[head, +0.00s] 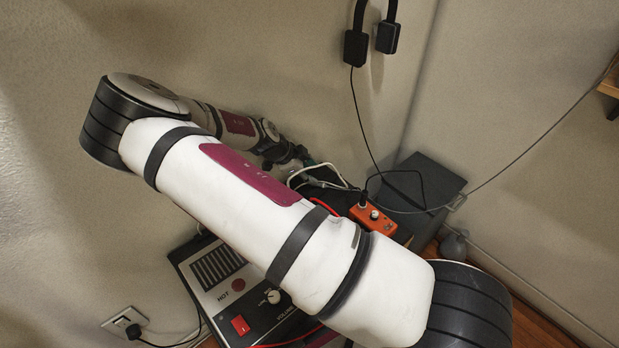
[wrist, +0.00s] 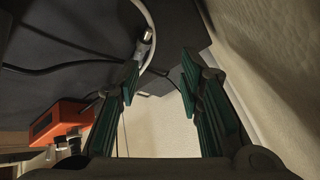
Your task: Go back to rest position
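My gripper (wrist: 160,72) is open in the wrist view, with its two teal-padded fingers apart and nothing between the pads. A white cable (wrist: 148,12) with a metal-tipped plug (wrist: 144,44) shows close to the left fingertip; I cannot tell whether they touch. In the head view my gripper (head: 301,158) is small and partly hidden at the far end of my arm, close to the wall and a white cable loop (head: 322,166).
An orange box (head: 373,218) with knobs sits on the dark surface. A control panel (head: 222,285) with a red switch lies below my arm. Black adapters (head: 356,47) hang on the wall. A dark box (head: 428,180) stands in the corner. Walls are close behind my arm.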

